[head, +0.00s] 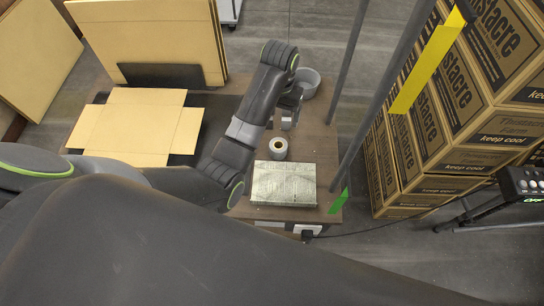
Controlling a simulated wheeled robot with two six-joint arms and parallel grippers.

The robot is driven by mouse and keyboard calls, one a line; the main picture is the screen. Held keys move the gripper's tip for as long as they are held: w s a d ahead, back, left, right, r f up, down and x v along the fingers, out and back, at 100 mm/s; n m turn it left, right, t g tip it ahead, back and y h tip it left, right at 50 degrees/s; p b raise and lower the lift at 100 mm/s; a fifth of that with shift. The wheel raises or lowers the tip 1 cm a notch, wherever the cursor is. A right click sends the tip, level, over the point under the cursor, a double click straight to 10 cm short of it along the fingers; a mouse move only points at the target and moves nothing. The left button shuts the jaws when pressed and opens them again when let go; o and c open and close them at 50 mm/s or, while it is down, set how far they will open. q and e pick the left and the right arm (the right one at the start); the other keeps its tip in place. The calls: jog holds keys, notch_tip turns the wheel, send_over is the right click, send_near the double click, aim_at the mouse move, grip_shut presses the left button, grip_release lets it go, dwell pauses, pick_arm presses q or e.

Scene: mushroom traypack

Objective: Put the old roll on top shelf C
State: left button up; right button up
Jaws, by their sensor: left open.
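A white roll with a brown core (278,149) stands upright on the brown table (318,150); I cannot tell whether it is the old roll. My left gripper (287,124) is just beyond the roll, pointing down, open and with nothing visible between its fingers. It looks close to the roll, but I cannot tell whether it touches. No shelf marked C can be made out. My right gripper is not in view.
A pale green patterned block (284,184) lies in front of the roll. A grey bowl (309,81) sits behind my left gripper. Slanting grey posts (351,50) rise at the right. Stacked brown cartons (425,150) stand beyond them. A flattened carton (139,125) lies at left.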

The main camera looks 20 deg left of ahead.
pick_arm(q)
notch_tip(320, 180, down, 3)
jog(key=w+b, duration=0.1)
jog(key=b, duration=0.1)
send_over(278, 146)
notch_tip(278, 146, down, 4)
jog(key=f, duration=0.5)
jog(key=shift+s+d+f, duration=0.1)
jog(key=shift+s+d, duration=0.15)
jog(key=shift+s, duration=0.1)
jog(key=shift+f+p, duration=0.35)
jog(key=shift+f, duration=0.05)
jog(key=shift+s+f+p, duration=0.2)
jog(key=shift+f+p, duration=0.1)
jog(key=shift+f, duration=2)
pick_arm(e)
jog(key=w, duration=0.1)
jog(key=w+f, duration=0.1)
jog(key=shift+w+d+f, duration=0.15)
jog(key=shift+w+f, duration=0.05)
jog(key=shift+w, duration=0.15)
pick_arm(q)
jog(key=c, duration=1.2)
